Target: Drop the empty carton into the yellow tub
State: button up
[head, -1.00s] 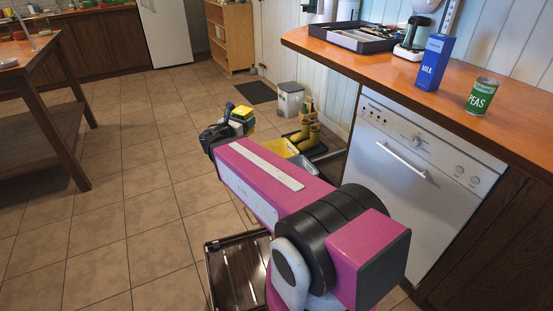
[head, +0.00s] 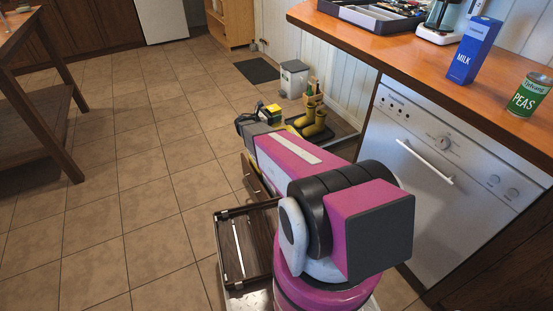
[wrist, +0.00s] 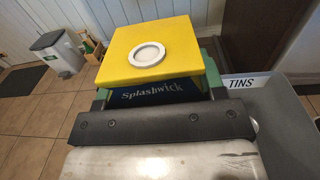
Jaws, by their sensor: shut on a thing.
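My gripper (head: 266,117) is shut on a carton (head: 274,113) with a yellow top, held out over the floor ahead. In the wrist view the carton (wrist: 150,50) shows a flat yellow top with a round white cap and a dark side reading "Splashwick". Green finger parts of my gripper (wrist: 155,88) show at both sides of it. A grey container labelled "TINS" (wrist: 275,115) is close at the right in the wrist view.
Yellow boots (head: 314,124) stand on a dark tray by the wall. A crate with bottles (head: 312,97) and a grey bin (head: 293,80) are behind them. The counter (head: 400,48) on the right bears a blue milk carton (head: 474,52) and a peas tin (head: 530,95). Tiled floor is free at left.

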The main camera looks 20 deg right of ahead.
jog(key=w+d+f+m+g, duration=0.1)
jog(key=w+d+f, duration=0.1)
jog(key=f, duration=1)
jog(key=shift+w+d+f+g+h, duration=0.25)
jog(key=shift+d+g+h, duration=0.05)
jog(key=shift+d, duration=0.4)
jog(key=o, duration=1)
jog(key=shift+c, duration=0.2)
jog(key=shift+a, duration=0.15)
jog(key=s+a, duration=0.1)
jog(key=a, duration=0.9)
jog(key=shift+s+a, duration=0.2)
jog(key=shift+s, duration=0.2)
